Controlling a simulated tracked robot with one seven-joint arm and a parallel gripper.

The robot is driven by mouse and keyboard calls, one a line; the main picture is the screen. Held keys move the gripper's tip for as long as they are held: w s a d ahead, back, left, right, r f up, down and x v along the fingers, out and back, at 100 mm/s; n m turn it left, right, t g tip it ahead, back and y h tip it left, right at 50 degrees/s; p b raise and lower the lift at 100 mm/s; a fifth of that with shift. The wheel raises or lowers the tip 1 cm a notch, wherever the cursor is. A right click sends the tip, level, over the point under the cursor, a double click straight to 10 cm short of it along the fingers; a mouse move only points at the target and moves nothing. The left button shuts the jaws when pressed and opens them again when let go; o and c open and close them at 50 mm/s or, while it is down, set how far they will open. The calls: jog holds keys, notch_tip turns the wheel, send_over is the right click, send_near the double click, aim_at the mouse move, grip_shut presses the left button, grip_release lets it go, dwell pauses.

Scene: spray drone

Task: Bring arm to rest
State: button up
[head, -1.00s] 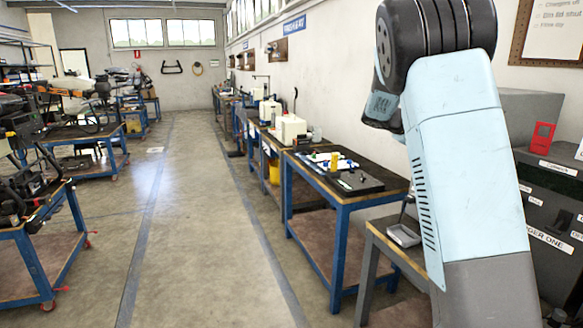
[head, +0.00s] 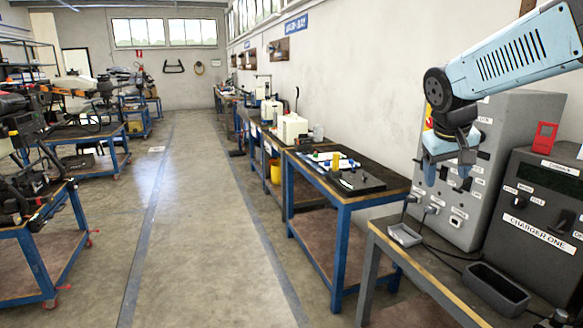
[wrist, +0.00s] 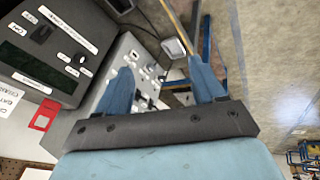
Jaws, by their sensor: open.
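My arm (head: 515,55) is light blue with a dark joint and reaches in from the upper right in the head view. My gripper (head: 447,168) hangs from it, pointing down, in front of the grey charger cabinet. In the wrist view my gripper (wrist: 160,66) has its two blue fingers spread wide, with nothing between them. The cabinet's panel with plugs shows behind the fingers; I cannot tell the exact gap to it.
The grey charger cabinet (head: 499,125) and the dark Charger One unit (head: 535,220) stand on the right bench, with a grey tray (head: 404,234) and a dark tray (head: 497,290). A blue-framed table (head: 340,205) stands beyond. The aisle floor (head: 200,230) is clear.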

jog(key=s+a+f+y, duration=0.1)
jog(key=s+a, duration=0.4)
jog(key=s, duration=0.3)
jog(key=s+a+f+t+y, duration=0.1)
jog(key=s+a+f+y, duration=0.1)
jog(key=s+a, duration=0.3)
jog(key=shift+s+t, duration=0.3)
jog(key=shift+s, duration=1.2)
